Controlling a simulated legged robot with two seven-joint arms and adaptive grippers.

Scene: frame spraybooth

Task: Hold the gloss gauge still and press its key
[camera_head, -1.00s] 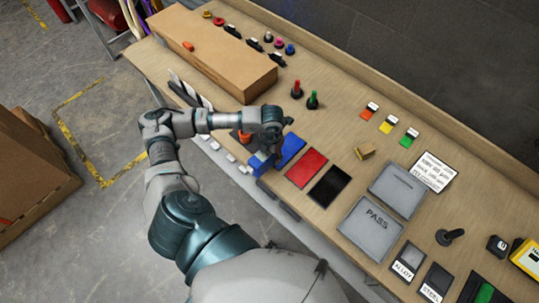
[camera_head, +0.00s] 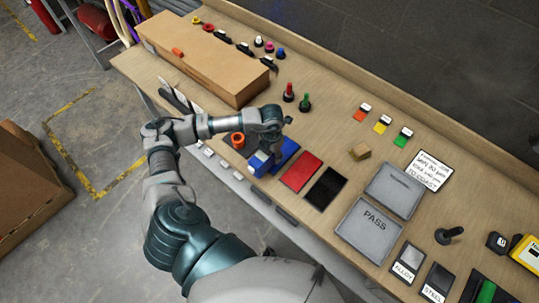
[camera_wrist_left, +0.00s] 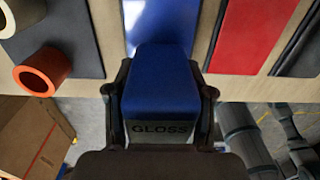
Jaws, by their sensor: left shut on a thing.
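In the head view the gauge (camera_head: 260,163) shows as a small blue shape below the gripper, at the front edge of the bench. A flat blue panel (camera_head: 284,152) lies right beside it. I cannot make out a key on the gauge. My right gripper is in neither view.
A red panel (camera_head: 301,172) and a black panel (camera_head: 326,188) lie to the right of the blue one. An orange ring (camera_head: 238,140) stands close on the left. A cardboard box (camera_head: 205,60) fills the bench's back left. A grey PASS tray (camera_head: 371,228) lies further right.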

